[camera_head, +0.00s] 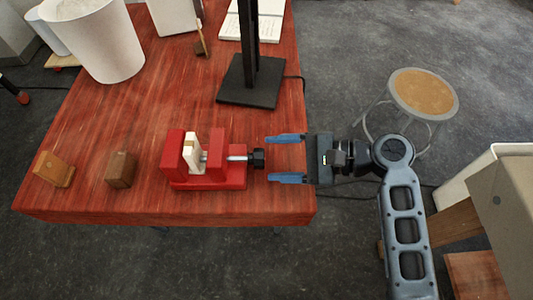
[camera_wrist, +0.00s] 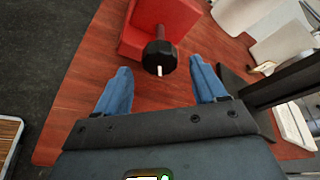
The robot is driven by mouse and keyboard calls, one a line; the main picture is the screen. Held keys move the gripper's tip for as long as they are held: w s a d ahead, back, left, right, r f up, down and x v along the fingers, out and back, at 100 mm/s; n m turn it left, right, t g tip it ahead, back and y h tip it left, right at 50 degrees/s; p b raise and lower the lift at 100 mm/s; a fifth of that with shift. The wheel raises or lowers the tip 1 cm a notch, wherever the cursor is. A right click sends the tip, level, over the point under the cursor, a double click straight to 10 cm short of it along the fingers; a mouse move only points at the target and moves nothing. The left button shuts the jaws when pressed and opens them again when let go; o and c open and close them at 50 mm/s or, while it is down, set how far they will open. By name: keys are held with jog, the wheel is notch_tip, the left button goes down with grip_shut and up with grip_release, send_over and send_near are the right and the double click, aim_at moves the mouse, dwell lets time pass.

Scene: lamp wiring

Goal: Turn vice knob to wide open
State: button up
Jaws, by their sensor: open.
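The red vice (camera_head: 208,178) stands on the red wooden table near its front edge. A pale block (camera_head: 191,151) sits between the vice jaws. The black vice knob (camera_head: 259,158) is at the right end of a metal screw. My gripper (camera_head: 286,159) is just right of the knob, pointing left, with its two blue fingers apart and nothing between them. In the wrist view the knob (camera_wrist: 159,57) lies ahead of and between the open fingertips (camera_wrist: 162,75), apart from them. The red vice body (camera_wrist: 168,20) shows behind it, partly cut off by the picture's top edge.
Two small wooden blocks (camera_head: 54,168) (camera_head: 121,169) stand left of the vice. A black lamp base (camera_head: 250,82) stands behind it, and a white bin (camera_head: 95,40) is at the back left. A stool (camera_head: 424,93) stands right of the table. The table between vice and lamp base is clear.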

jog(key=shift+x, duration=1.25)
jog(key=shift+c, duration=0.5)
jog(key=c, duration=0.9)
jog(key=shift+c, duration=0.2)
jog(key=shift+f, duration=0.1)
jog(key=n+b, duration=0.1)
jog(key=n+t+b, duration=0.1)
jog(key=n+b, duration=0.1)
jog(key=shift+s+f+n+t+y, duration=0.1)
jog(key=shift+f+n+t+y, duration=0.2)
jog(key=shift+t, duration=0.1)
jog(key=n+b, duration=0.2)
jog(key=b, duration=0.2)
jog(key=shift+f+t+y, duration=0.1)
jog(key=shift+t+y, duration=0.2)
jog(key=shift+t, duration=0.1)
jog(key=shift+n+b, duration=0.8)
jog(key=shift+b, duration=0.05)
jog(key=shift+r, duration=0.2)
